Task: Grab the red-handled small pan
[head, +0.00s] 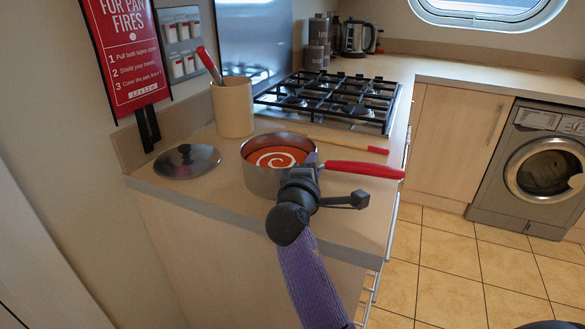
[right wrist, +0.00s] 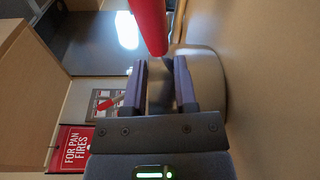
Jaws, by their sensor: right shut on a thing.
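The red-handled small pan (head: 262,182) stands upright on the corner of the wooden counter, with orange-red soup and a pale swirl inside. Its red handle (head: 367,170) points right. My right gripper (head: 312,168) is at the handle's root, close against the pan's right side, shut on the pan there. In the right wrist view, the red handle (right wrist: 148,22) runs up between and beyond the two fingers (right wrist: 160,85), and the pan's metal side (right wrist: 208,75) shows behind them. The exact contact is partly hidden by the gripper. My left gripper is not in view.
A lid (head: 187,162) lies left of the pan. A utensil pot (head: 233,108) and a gas hob (head: 325,101) stand behind. A wooden stick with a red end (head: 345,144) lies behind the handle. The counter's right edge is close, with tiled floor beyond.

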